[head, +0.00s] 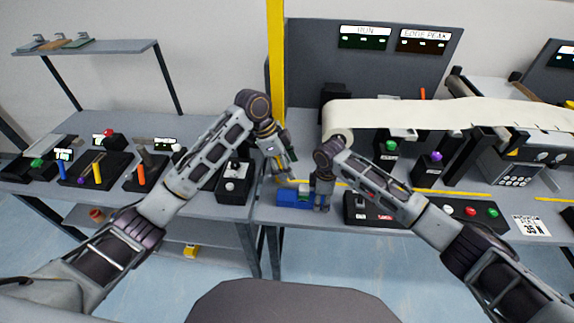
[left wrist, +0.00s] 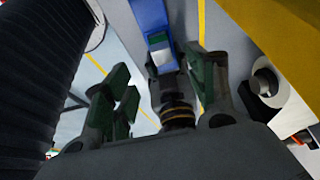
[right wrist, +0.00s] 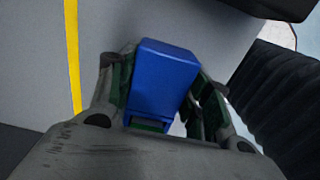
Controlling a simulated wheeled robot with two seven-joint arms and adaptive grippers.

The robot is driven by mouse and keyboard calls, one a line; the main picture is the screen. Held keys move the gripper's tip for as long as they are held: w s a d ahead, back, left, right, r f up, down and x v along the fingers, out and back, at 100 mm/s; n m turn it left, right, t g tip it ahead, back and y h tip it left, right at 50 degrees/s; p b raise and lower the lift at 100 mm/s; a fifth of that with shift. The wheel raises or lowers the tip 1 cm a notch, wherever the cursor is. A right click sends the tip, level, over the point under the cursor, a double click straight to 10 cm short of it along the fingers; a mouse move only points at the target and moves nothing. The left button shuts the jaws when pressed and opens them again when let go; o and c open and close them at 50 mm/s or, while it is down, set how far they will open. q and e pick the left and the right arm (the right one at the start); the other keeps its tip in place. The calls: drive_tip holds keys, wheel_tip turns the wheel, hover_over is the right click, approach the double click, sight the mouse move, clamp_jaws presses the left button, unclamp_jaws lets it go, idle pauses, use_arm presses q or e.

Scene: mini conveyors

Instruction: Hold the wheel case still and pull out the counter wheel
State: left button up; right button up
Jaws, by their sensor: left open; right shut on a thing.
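The blue wheel case (head: 292,197) sits on the grey table near its front edge. My right gripper (head: 321,200) is shut on it from the right. In the right wrist view the blue case (right wrist: 165,75) lies between its fingers. In the left wrist view the case (left wrist: 148,14) is at the top, with a pale and green part in its opening, probably the counter wheel (left wrist: 161,52). My left gripper (head: 284,172) is open and empty, above and behind the case.
A yellow post (head: 276,60) stands behind my left gripper. A cream conveyor belt (head: 430,112) runs to the right. A black control panel (head: 362,209) is right of the case. A black box with a white knob (head: 233,186) is left, across the table gap.

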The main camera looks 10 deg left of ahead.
sight(301, 187)
use_arm(q)
drive_tip(key=shift+d+f, duration=0.1)
drive_tip(key=shift+f, duration=0.05)
use_arm(e)
drive_tip(key=shift+s+f, duration=0.15)
drive_tip(key=shift+f, duration=0.1)
use_arm(q)
drive_tip(key=shift+x, duration=5.8)
drive_tip(key=shift+c, duration=0.2)
drive_tip(key=c, duration=1.1)
drive_tip(key=shift+r, duration=0.45)
